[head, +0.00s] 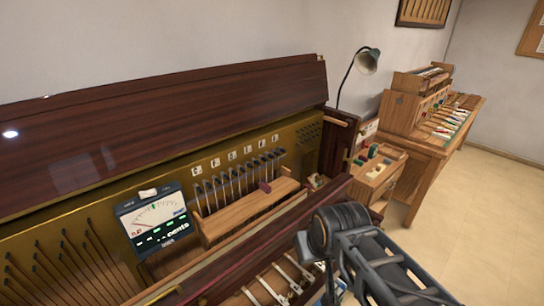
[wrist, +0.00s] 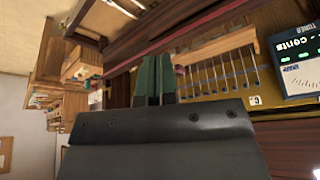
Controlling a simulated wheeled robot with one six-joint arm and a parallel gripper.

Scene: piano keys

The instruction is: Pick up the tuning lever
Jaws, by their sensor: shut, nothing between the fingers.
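I cannot pick out the tuning lever with certainty in either view. A small dark red piece (head: 265,187) sits on the wooden rail (head: 240,214) inside the open piano, in front of a row of upright pins (head: 238,182). In the wrist view, my gripper (wrist: 154,62) shows as two green fingers close side by side, shut and empty. They point toward the piano's interior, near the right end of the wooden rail (wrist: 222,44). In the head view, my dark arm covers the lower right and the fingers cannot be made out.
A tuner with a dial (head: 158,221) stands left of the rail. The raised dark lid (head: 150,130) runs along the back. A small wooden cabinet (head: 378,172), a desk lamp (head: 366,61) and a workbench with tools (head: 435,130) stand to the right. Floor (head: 480,215) is clear at far right.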

